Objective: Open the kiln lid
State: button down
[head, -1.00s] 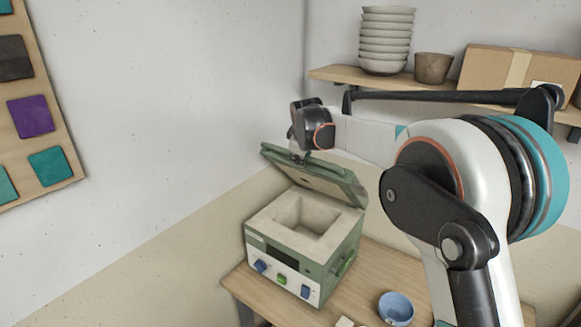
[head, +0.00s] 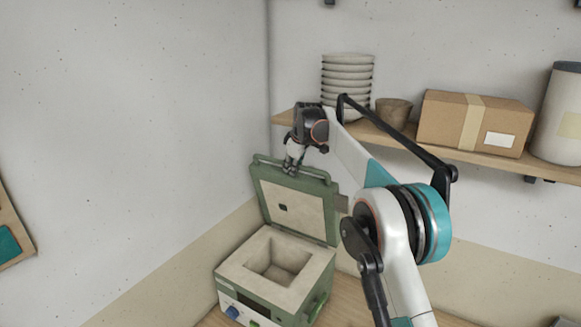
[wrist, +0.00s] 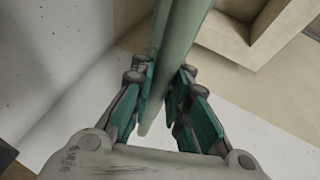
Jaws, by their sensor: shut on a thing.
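The green kiln (head: 272,275) stands on a wooden table, with its pale square chamber exposed. Its lid (head: 295,205) is raised, tilted up steeply at the back of the kiln, with its pale inner face toward me. My gripper (head: 291,170) is at the lid's top edge. In the wrist view, the teal pads of my gripper (wrist: 165,95) are on both sides of a green bar (wrist: 180,50), which looks like the lid's handle, and are shut on it. The kiln's lower front is cut off by the picture's bottom edge.
A wall shelf (head: 480,155) behind the kiln holds stacked bowls (head: 347,85), a brown pot (head: 393,111), a cardboard box (head: 475,122) and a pale bucket (head: 560,120). The wall is close on the left. A sample board (head: 12,240) hangs there.

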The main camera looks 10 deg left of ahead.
jog(key=shift+w+d, duration=0.15)
jog(key=shift+w, duration=0.1)
jog(key=c, duration=1.5)
grip_release()
jog(key=shift+c, duration=0.2)
jog(key=shift+r, duration=0.15)
